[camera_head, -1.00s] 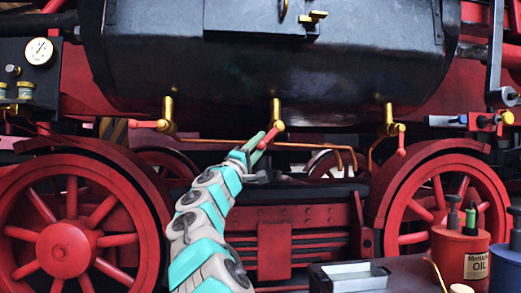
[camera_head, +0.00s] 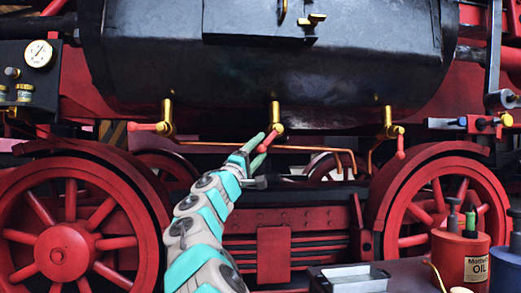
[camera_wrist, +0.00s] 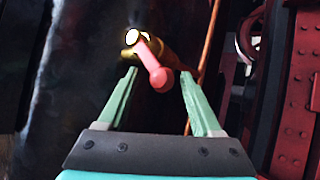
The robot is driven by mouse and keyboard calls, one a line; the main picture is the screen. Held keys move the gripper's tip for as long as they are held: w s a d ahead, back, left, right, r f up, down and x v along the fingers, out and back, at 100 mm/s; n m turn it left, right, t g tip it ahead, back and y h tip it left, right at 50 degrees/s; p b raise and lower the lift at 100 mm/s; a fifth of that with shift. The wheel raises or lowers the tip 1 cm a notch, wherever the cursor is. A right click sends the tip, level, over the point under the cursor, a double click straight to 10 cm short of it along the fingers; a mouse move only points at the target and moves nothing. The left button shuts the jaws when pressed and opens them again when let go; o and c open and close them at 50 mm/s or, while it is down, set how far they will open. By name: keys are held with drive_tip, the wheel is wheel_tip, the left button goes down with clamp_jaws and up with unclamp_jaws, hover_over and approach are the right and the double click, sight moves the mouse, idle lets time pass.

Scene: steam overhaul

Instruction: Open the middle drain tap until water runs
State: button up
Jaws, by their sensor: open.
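The middle drain tap (camera_head: 275,116) is a brass tap under the black cylinder. Its red handle (camera_head: 269,139) slants down and to the left. The tap's brass body (camera_wrist: 134,38) and the round-ended red handle (camera_wrist: 150,62) also show in the wrist view. My gripper (camera_head: 256,150) is open, with its green fingers at the handle. In the wrist view, the handle's round end lies between the fingertips of my gripper (camera_wrist: 158,71), with a gap visible on each side. I see no water running from the tap.
The left tap (camera_head: 166,116) has its red handle level, pointing left. The right tap (camera_head: 390,122) has its handle hanging down. A copper pipe (camera_head: 300,148) runs behind the gripper. Red wheels (camera_head: 65,250) flank the space. An oil can (camera_head: 460,255) and a tray (camera_head: 352,279) stand lower right.

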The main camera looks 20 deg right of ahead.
drive_tip(key=v, duration=0.7)
idle(1.1)
